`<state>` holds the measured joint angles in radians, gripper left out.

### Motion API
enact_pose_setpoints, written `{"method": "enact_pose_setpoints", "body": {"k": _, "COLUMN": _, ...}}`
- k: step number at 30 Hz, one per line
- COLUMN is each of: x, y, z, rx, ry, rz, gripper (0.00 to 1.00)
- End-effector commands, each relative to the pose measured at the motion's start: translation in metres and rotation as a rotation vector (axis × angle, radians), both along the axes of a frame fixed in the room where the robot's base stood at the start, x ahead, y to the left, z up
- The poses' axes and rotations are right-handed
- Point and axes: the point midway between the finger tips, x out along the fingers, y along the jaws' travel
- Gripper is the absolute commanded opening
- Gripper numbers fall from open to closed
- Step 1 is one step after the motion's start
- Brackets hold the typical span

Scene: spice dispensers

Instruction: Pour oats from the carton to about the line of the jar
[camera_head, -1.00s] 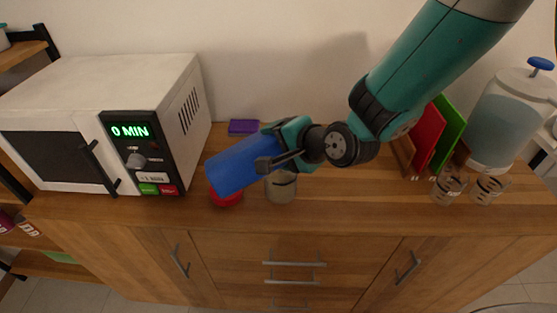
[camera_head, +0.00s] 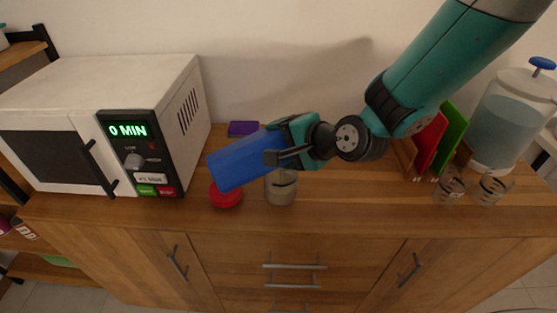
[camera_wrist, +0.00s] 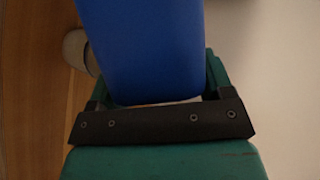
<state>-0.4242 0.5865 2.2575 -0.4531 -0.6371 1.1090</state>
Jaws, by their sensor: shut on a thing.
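The blue carton (camera_head: 240,160) is tilted nearly on its side, its left end lower, above the counter. My gripper (camera_head: 285,147) is shut on the carton near its right end. In the wrist view the carton (camera_wrist: 145,50) fills the middle between my gripper's fingers (camera_wrist: 158,95). The jar (camera_head: 281,190) stands upright on the counter, below my gripper and the carton's right part. Its upper part is partly covered, and a dark line shows on its side. The fill level is unclear. No falling oats are visible.
A red round object (camera_head: 226,195) lies below the carton's left end. A white microwave (camera_head: 190,120) stands left. A purple block (camera_head: 243,128) lies at the back. Boards (camera_head: 431,140), two clear cups (camera_head: 449,188) and a large dispenser (camera_head: 503,120) are on the right.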

Motion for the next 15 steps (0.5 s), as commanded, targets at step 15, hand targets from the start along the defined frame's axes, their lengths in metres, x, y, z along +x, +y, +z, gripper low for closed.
{"method": "enact_pose_setpoints", "body": {"k": 15, "x": 0.0014, "y": -0.0017, "z": 0.0004, "rx": 0.027, "ry": 0.013, "rz": 0.0, "gripper": 0.22}}
